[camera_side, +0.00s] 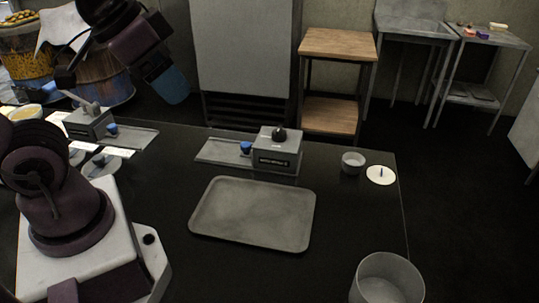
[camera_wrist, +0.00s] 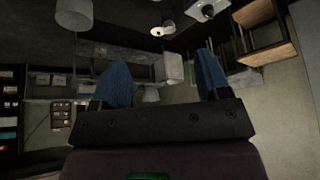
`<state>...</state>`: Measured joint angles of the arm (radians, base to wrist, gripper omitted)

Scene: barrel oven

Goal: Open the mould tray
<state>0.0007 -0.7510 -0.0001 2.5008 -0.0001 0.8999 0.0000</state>
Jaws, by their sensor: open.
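A grey box unit (camera_side: 277,157) with a black knob on top and a dark label on its front stands on the dark table. A flat grey plate (camera_side: 215,151) extends from its left side, with a blue knob (camera_side: 246,147) beside the box. A shallow rectangular grey tray (camera_side: 252,213) lies flat in front, empty. Which of these is the mould tray I cannot tell for certain. My gripper (camera_side: 170,85) hangs in the air at the upper left, apart from all of them. In the wrist view my gripper (camera_wrist: 164,75) has its blue fingers spread with nothing held between them.
A similar grey unit (camera_side: 88,122) with a blue knob stands at the table's left. The table around the tray is mostly clear.

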